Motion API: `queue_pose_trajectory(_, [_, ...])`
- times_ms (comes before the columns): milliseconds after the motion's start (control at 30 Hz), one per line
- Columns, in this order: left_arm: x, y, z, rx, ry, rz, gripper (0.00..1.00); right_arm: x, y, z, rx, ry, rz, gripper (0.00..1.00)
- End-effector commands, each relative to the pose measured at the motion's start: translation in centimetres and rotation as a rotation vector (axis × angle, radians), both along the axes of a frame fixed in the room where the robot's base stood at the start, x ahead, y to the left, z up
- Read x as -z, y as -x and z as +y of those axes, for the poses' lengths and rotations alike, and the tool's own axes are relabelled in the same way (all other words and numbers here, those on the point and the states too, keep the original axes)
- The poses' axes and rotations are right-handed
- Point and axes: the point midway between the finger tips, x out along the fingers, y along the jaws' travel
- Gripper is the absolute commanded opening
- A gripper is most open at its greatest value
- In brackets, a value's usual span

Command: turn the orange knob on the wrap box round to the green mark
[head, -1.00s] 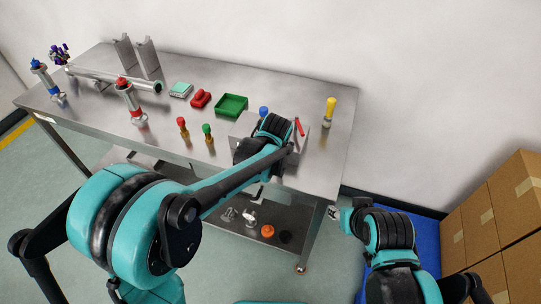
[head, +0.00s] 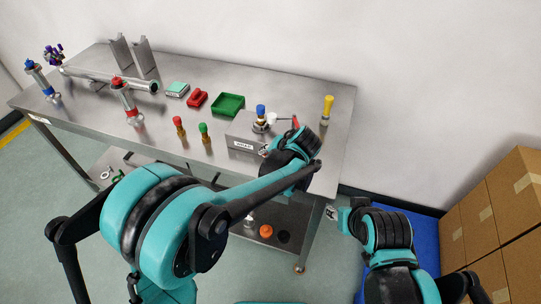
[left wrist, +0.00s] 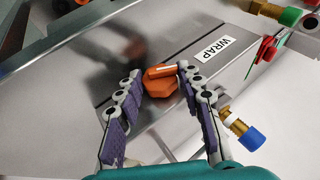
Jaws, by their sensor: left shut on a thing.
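The grey wrap box (head: 240,131) stands near the right end of the steel table, with its WRAP label on the front; the label also shows in the left wrist view (left wrist: 215,50). The orange knob (left wrist: 161,86) shows on the box face in the left wrist view, with a raised bar across it. My left gripper (left wrist: 160,73) is shut on the knob, one finger on each side. In the head view my left wrist hides the knob. I cannot make out the green mark. My right gripper (head: 331,213) hangs right of the table; its jaws are unclear.
A blue-topped fitting (head: 261,112) and a red handle (head: 295,121) are at the box. A yellow-topped post (head: 327,108) stands right of it, a green tray (head: 229,104) behind it. Red- and green-topped fittings (head: 204,132) stand to its left. Cardboard boxes (head: 500,215) stand at right.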

Motion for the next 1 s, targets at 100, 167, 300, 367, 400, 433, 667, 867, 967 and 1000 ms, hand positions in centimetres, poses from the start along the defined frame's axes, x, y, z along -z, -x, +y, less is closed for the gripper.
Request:
queue_pose_trajectory(100, [0.2,0.2,-0.2,0.0,0.005,0.005,0.08,0.0,0.0,0.0,0.0,0.0,0.0,0.4])
queue_pose_trajectory(167, [0.2,0.2,-0.2,0.0,0.005,0.005,0.53,0.0,0.0,0.0,0.0,0.0,0.0,0.4])
queue_pose_trajectory(300, [0.2,0.1,-0.1,0.0,0.004,0.004,0.56,0.0,0.0,0.0,0.0,0.0,0.0,0.4])
queue_pose_trajectory(367, [0.1,0.1,-0.1,0.0,0.004,0.004,0.56,0.0,0.0,0.0,0.0,0.0,0.0,0.4])
queue_pose_trajectory(400, [0.1,0.1,-0.1,0.0,0.003,0.003,0.56,0.0,0.0,0.0,0.0,0.0,0.0,0.4])
queue_pose_trajectory(433, [0.1,0.1,-0.1,0.0,0.003,0.004,0.56,0.0,0.0,0.0,0.0,0.0,0.0,0.4])
queue_pose_trajectory(667, [-1.4,1.1,-0.7,0.002,0.002,0.003,0.56,0.0,0.0,0.0,0.0,0.0,0.0,0.4])
queue_pose_trajectory(867, [-4.9,3.3,-2.2,0.004,0.002,0.004,0.56,0.0,0.0,0.0,0.0,0.0,0.0,0.4])
queue_pose_trajectory(967, [-6.5,4.4,-2.9,0.003,0.003,0.003,0.56,0.0,0.0,0.0,0.0,0.0,0.0,0.4])
queue_pose_trajectory(1000, [-7.1,4.8,-3.2,0.004,0.003,0.003,0.56,0.0,0.0,0.0,0.0,0.0,0.0,0.4])
